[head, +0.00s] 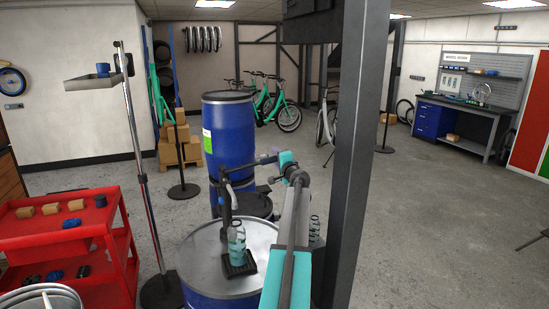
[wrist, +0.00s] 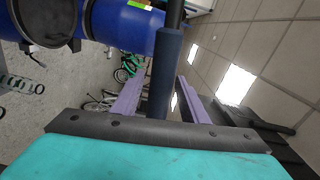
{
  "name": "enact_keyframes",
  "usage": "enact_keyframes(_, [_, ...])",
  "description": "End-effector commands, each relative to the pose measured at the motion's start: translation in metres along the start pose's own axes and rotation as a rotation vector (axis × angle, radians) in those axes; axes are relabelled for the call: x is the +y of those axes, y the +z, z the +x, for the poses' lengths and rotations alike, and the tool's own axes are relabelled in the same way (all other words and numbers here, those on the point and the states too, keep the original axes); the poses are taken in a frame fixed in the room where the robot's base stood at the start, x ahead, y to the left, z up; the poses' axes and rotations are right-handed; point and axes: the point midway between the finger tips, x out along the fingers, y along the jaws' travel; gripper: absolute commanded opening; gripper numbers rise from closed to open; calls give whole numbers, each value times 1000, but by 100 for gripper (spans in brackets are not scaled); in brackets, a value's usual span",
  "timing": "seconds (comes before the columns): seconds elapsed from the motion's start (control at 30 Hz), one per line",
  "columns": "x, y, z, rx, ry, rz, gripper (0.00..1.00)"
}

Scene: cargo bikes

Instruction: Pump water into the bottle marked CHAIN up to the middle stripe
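A clear bottle with teal markings (head: 237,247) stands upright on a small black stand (head: 238,266) on the front blue drum's metal lid (head: 200,255). Its lettering and water level are too small to read. The dark hand pump (head: 226,197) rises beside and behind it. My gripper (head: 268,159) is at the pump's lever, above and right of the bottle. In the wrist view its purple fingers lie on either side of the dark blue handle grip (wrist: 168,70). Whether they press on it is unclear. A second similar bottle (head: 315,229) is partly hidden by my arm and a grey post.
The grey post (head: 357,150) stands just right of my arm. A tall blue drum (head: 229,140) stands behind the pump. A red cart (head: 70,235) and a pole with a tray (head: 130,130) are at left. Open floor lies at right, before a workbench (head: 460,112).

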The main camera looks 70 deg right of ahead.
Motion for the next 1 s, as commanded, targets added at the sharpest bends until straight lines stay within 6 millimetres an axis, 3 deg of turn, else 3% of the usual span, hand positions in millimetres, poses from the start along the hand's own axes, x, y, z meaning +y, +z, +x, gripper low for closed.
enact_keyframes(1.0, [2,0,-112,2,-1,0,40])
